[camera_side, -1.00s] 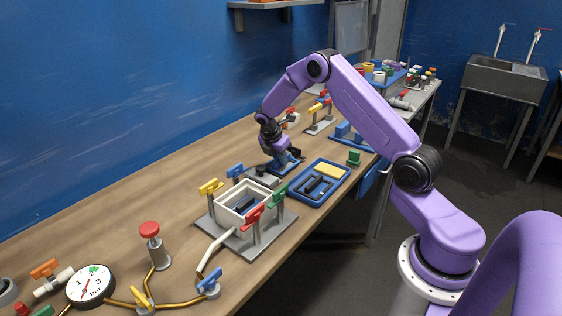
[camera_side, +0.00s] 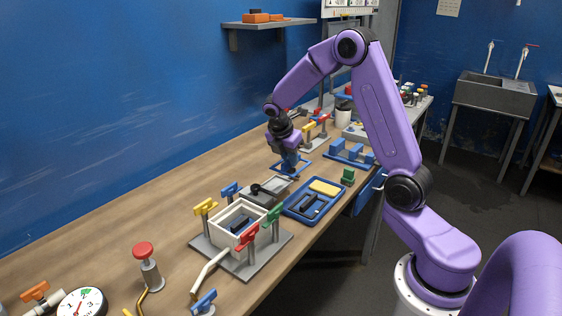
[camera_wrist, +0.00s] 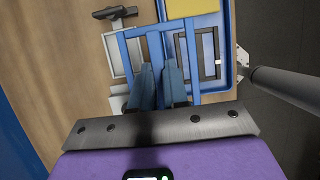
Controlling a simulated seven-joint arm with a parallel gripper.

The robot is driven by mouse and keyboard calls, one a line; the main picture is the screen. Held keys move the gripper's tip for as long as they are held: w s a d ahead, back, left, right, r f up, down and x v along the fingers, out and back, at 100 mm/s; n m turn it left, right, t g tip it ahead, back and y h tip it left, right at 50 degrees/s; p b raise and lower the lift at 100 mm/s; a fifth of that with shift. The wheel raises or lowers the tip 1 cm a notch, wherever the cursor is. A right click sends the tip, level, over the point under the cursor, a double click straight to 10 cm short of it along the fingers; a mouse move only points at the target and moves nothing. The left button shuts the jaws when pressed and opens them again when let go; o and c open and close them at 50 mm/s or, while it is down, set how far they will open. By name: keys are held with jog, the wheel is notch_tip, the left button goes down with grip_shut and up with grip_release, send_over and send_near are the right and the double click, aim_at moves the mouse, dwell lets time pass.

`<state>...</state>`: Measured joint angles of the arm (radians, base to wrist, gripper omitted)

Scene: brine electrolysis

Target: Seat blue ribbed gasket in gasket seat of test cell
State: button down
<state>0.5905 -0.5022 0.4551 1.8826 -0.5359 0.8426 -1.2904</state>
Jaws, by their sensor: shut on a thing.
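My gripper (camera_side: 291,170) is shut on the blue ribbed gasket (camera_wrist: 124,52), an open rectangular frame with a bar across it. It is held roughly flat, above the bench behind the blue tray. In the wrist view the gripper's blue-grey fingers (camera_wrist: 159,78) meet the near part of the gasket; the exact contact is hidden. The test cell (camera_side: 217,222) is a white open box on a grey base plate, nearer the side camera, with colored clamps around it. Something dark lies inside the box; the gasket seat cannot be made out clearly.
A blue tray (camera_side: 285,209) with a yellow block (camera_side: 325,187) and black frames lies right of the cell. A grey part with a black handle (camera_wrist: 115,12) lies beside the gasket in the wrist view. A red-topped post (camera_side: 145,250) stands near the front.

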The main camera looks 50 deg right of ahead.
jog(key=s+a+r+m+y, duration=0.3)
jog(key=s+a+m, duration=0.3)
jog(key=m, duration=0.6)
jog(key=s+a+r+m+y, duration=0.35)
jog(key=a+m, duration=0.45)
jog(key=m, duration=0.4)
jog(key=s+a+r+m+y, duration=0.2)
jog(key=s+a+m, duration=0.4)
jog(key=m, duration=0.6)
jog(key=w+f, duration=0.3)
jog(key=w, duration=0.1)
jog(key=w+a+f, duration=0.1)
jog(key=w+f, duration=0.2)
jog(key=w, duration=0.2)
jog(key=w+a+f, duration=0.1)
jog(key=w+f, duration=0.2)
jog(key=w, duration=0.2)
jog(key=shift+w+a, duration=0.2)
jog(key=shift+a, duration=0.05)
jog(key=shift+w+f, duration=0.25)
jog(key=shift+f, duration=0.15)
jog(key=shift+w+f, duration=0.1)
jog(key=shift+f, duration=1.5)
